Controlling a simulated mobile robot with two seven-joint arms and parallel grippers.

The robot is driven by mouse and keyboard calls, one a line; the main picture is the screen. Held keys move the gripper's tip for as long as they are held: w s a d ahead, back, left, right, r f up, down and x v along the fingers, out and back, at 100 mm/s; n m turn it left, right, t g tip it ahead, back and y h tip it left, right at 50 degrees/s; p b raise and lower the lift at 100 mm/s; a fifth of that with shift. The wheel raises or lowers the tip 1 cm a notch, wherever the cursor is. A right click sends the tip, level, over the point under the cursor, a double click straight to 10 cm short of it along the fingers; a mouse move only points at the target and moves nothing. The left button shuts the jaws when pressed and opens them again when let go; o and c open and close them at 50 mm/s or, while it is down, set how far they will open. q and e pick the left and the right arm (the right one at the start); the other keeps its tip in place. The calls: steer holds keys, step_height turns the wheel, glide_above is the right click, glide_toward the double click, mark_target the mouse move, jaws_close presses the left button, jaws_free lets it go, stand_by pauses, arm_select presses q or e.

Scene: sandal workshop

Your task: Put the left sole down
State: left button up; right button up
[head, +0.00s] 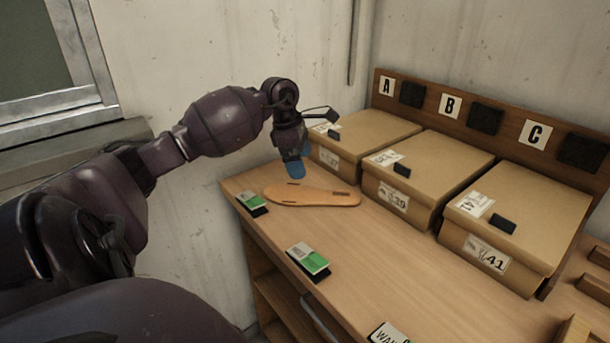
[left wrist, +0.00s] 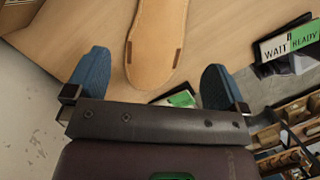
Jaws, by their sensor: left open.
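A tan sole (head: 318,196) lies flat on the wooden table, near its left end and in front of the box under letter A. In the left wrist view one end of the sole (left wrist: 157,42) shows ahead of the fingers, with small dark slots near its edges. My left gripper (head: 293,170) is just above and behind the sole's left part in the head view. My right gripper is not in view.
Cardboard boxes (head: 365,140), (head: 427,175), (head: 500,225) stand in a row along a lettered back board (head: 515,130). Green-and-white cards (head: 252,202), (head: 308,260) lie along the front edge.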

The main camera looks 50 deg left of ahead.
arm_select(q)
steer(key=shift+v, duration=1.6)
